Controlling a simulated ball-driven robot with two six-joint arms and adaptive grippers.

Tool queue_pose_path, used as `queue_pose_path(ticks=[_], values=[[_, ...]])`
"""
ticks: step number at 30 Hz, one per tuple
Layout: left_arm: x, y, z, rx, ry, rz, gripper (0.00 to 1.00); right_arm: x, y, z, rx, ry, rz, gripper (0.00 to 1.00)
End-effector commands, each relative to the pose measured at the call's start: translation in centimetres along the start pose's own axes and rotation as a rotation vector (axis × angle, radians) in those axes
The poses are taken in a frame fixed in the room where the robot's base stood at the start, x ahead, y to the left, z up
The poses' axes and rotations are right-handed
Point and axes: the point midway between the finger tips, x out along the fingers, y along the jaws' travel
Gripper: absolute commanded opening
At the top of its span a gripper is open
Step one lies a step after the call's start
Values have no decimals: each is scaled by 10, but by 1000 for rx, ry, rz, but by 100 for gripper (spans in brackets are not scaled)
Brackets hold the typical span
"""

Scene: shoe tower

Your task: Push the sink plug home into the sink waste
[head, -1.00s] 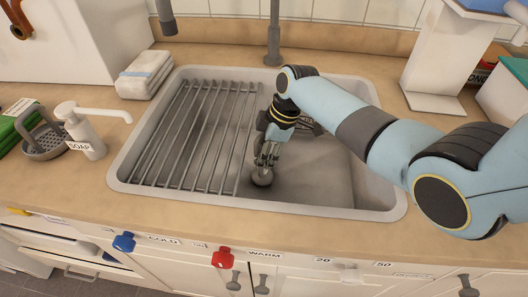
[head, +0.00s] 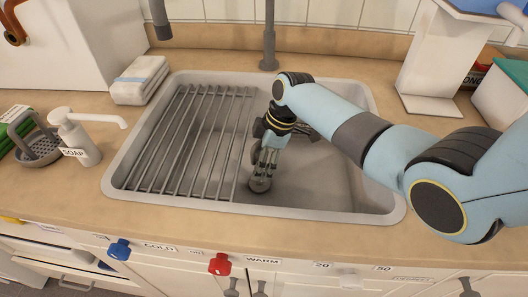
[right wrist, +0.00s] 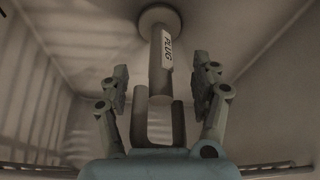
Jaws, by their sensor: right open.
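The sink plug (head: 260,185) is a grey round piece low in the sink, just below my right gripper in the head view. In the right wrist view the plug (right wrist: 163,60) shows as an upright stem with a PLUG label and a round disc at its far end. My right gripper (head: 266,166) points down into the sink. Its fingers (right wrist: 162,80) are open, one on each side of the stem, with visible gaps. The sink waste is hidden, so I cannot tell how the plug sits in it. My left gripper is not in view.
The sink (head: 330,212) has a wire rack (head: 190,140) over its left part, close beside my gripper. A tap (head: 269,40) stands behind. A soap bottle (head: 80,143) and folded cloths (head: 140,82) are at the left. The sink's right part is free apart from my arm.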

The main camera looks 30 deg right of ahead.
Motion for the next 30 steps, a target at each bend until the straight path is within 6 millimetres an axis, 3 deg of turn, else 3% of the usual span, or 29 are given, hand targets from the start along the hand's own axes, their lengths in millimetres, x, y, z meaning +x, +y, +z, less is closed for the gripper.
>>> queue_pose_path(ticks=[5, 16, 21, 30], values=[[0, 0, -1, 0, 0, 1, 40, -25, 1, 1, -2, -1, 5, 64], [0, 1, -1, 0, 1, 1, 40, -102, 1, 0, -2, 0, 3, 64], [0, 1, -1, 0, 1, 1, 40, -116, 0, 0, 0, 0, 1, 64], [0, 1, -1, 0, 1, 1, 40, -117, 0, 0, 0, 0, 1, 64]])
